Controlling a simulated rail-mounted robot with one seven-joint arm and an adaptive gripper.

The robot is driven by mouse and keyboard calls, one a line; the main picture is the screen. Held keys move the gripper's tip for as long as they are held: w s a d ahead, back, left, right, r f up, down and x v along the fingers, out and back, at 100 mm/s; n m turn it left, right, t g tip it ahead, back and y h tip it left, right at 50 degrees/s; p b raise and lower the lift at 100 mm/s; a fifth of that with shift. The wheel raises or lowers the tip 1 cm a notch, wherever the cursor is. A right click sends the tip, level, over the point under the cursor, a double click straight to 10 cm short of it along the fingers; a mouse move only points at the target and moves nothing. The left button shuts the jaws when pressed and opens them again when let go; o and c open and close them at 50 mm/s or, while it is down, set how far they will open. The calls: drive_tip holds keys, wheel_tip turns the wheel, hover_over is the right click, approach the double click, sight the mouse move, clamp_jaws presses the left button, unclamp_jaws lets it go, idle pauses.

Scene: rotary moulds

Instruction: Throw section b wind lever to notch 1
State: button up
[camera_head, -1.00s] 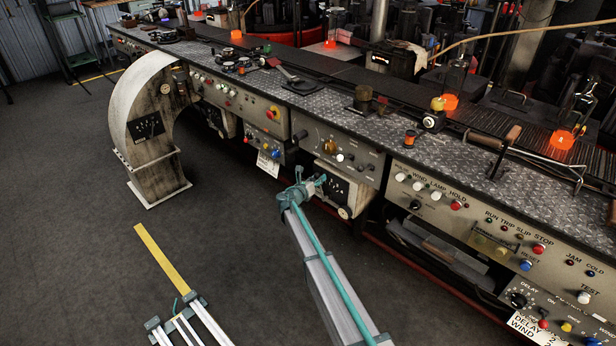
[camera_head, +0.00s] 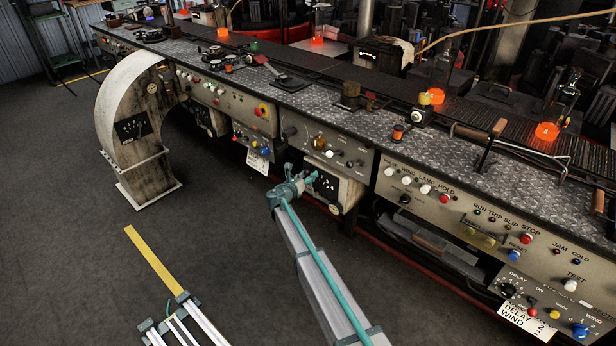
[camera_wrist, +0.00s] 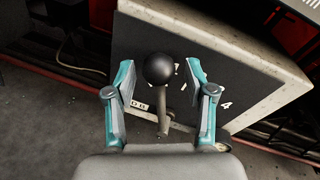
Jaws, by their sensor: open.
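My gripper (camera_wrist: 160,80) is open, with one teal finger on each side of the knob and visible gaps between. In the head view, my gripper (camera_head: 310,181) is at the box (camera_head: 347,192) under the bench, and the lever is too small to make out clearly. I cannot read which notch the lever is at.
A control panel with knobs (camera_head: 330,147) sits above the box. A larger button panel (camera_head: 450,205) is to the right. A curved pale housing (camera_head: 128,120) with its own dark plate stands at left. A red rail (camera_head: 385,245) runs low along the bench. The floor (camera_head: 225,225) in front is mostly clear.

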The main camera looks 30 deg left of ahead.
drive_tip(key=s+a+r, duration=0.1)
drive_tip(key=s, duration=1)
drive_tip(key=shift+s+a+r, duration=0.15)
drive_tip(key=shift+s+r, duration=0.15)
